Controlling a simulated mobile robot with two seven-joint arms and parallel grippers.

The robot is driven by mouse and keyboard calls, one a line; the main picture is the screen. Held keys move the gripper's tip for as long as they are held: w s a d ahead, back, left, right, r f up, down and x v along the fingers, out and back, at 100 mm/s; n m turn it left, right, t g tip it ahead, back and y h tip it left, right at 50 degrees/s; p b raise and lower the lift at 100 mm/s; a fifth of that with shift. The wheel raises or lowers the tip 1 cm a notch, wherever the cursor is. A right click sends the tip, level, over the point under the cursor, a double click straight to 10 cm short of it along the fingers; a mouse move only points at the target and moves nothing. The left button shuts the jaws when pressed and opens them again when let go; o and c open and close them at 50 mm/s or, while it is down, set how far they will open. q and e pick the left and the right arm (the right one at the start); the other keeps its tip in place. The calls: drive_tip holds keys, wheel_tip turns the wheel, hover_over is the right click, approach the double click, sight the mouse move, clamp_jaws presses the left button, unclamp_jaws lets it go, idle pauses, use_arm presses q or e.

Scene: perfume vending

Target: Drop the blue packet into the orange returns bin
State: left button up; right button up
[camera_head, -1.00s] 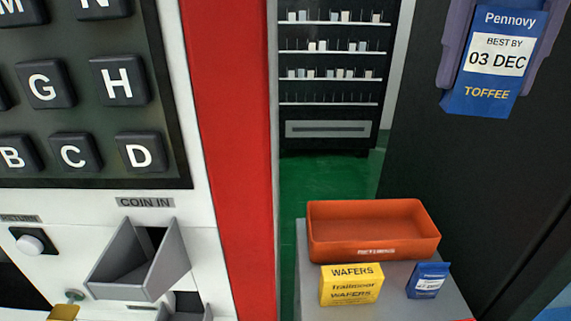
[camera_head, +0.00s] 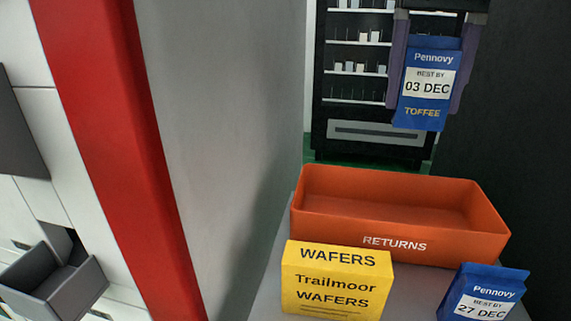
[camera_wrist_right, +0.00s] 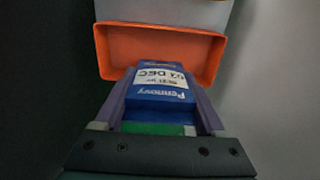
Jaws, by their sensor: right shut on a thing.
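My right gripper (camera_head: 428,88) is shut on a blue Pennovy toffee packet (camera_head: 425,115) labelled best by 03 DEC. The packet hangs upright between the purple fingers, above and behind the bin's far rim in the head view. The orange returns bin (camera_head: 400,247) stands on a grey surface, and the part of its inside that shows looks empty. In the right wrist view the gripper (camera_wrist_right: 160,105) holds the packet (camera_wrist_right: 160,80) in front of the bin (camera_wrist_right: 113,42). A second blue Pennovy packet (camera_head: 483,293), labelled 27 DEC, stands in front of the bin. My left gripper is out of view.
A yellow wafers box (camera_head: 337,279) stands on the grey surface (camera_head: 412,290) at the bin's front left. A white and red machine (camera_head: 100,120) with a grey tray (camera_head: 50,283) is on the left. A dark vending machine (camera_head: 365,135) stands behind.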

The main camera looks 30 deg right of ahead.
wheel_tip(320, 180, down, 17)
drive_tip(key=shift+a+f+b, duration=0.1)
drive_tip(key=shift+b, duration=0.65)
drive_tip(key=shift+f+b, duration=0.55)
drive_tip(key=shift+b, duration=0.15)
drive_tip(key=o, duration=1.4)
drive_tip(key=shift+r, duration=0.15)
